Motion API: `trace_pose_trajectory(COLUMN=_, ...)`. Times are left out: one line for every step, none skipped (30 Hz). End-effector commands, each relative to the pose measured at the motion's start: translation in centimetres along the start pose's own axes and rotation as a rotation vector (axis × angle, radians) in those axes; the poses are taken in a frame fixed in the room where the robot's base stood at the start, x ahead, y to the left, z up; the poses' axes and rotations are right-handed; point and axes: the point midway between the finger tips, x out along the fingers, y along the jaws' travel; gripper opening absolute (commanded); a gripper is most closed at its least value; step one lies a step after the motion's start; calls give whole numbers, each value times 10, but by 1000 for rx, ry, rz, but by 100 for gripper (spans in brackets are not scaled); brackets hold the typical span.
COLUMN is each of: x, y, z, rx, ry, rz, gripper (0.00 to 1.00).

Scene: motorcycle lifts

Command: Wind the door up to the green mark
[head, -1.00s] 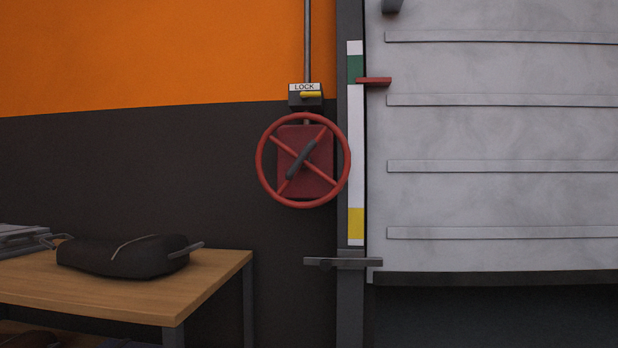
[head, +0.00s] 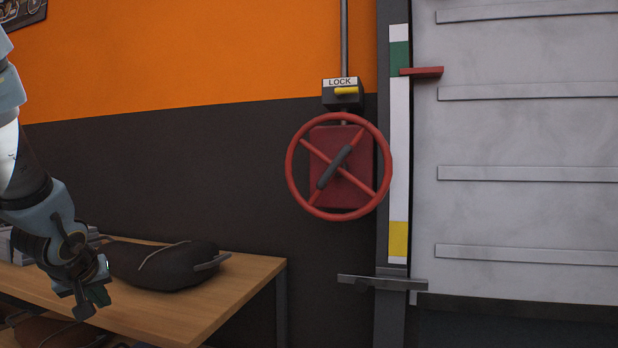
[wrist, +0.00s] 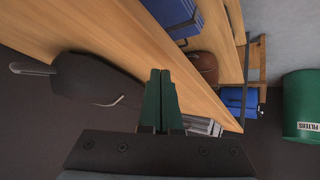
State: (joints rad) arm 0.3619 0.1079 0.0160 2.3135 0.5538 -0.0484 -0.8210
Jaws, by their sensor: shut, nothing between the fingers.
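The grey slatted door (head: 530,130) is raised part way, with its bottom edge low in the head view. Its red pointer (head: 422,72) is level with the lower part of the green mark (head: 400,59) on the white strip. A yellow mark (head: 398,238) is lower on that strip. The red handwheel (head: 290,172), with a dark grip (head: 334,167) across it, stands left of the strip. Above it is the lock box (head: 342,98) with a yellow lever (head: 346,91) lying sideways. My gripper (head: 90,305) is at the left by the bench, away from the wheel. In the wrist view its green fingers (wrist: 160,98) are together and empty.
A wooden bench (head: 215,300) with a dark bag (head: 165,265) stands at the lower left. A grey bracket (head: 383,282) sticks out below the strip. The wrist view shows a green drum (wrist: 302,105) labelled FILTERS and blue things (wrist: 238,102).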

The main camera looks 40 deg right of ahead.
Motion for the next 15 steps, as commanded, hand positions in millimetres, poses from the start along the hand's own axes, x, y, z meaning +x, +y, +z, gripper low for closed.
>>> trace_pose_trajectory(x=-6, y=24, z=-19, rx=0, ry=32, rz=50, gripper=0)
trace_pose_trajectory(x=-8, y=37, z=-28, rx=-3, ry=49, rz=83, gripper=0)
trace_pose_trajectory(x=-12, y=59, z=-42, rx=-9, ry=73, rz=136, gripper=0)
trace_pose_trajectory(x=-16, y=77, z=-52, rx=-15, ry=89, rz=181, gripper=0)
trace_pose_trajectory(x=-21, y=98, z=-62, rx=-20, ry=104, rz=233, gripper=0)
trace_pose_trajectory(x=-30, y=129, z=-75, rx=-28, ry=117, rz=311, gripper=0)
trace_pose_trajectory(x=-38, y=154, z=-83, rx=-33, ry=120, rz=376, gripper=0)
trace_pose_trajectory(x=-47, y=180, z=-90, rx=-41, ry=117, rz=444, gripper=0)
trace_pose_trajectory(x=-61, y=215, z=-96, rx=-48, ry=103, rz=536, gripper=0)
trace_pose_trajectory(x=-72, y=239, z=-99, rx=-52, ry=84, rz=600, gripper=0)
trace_pose_trajectory(x=-82, y=261, z=-99, rx=-56, ry=60, rz=661, gripper=0)
trace_pose_trajectory(x=-97, y=288, z=-98, rx=-59, ry=22, rz=735, gripper=0)
trace_pose_trajectory(x=-107, y=306, z=-97, rx=-61, ry=-8, rz=784, gripper=0)
trace_pose_trajectory(x=-117, y=322, z=-93, rx=-62, ry=-42, rz=826, gripper=0)
trace_pose_trajectory(x=-128, y=340, z=-89, rx=-61, ry=-85, rz=874, gripper=0)
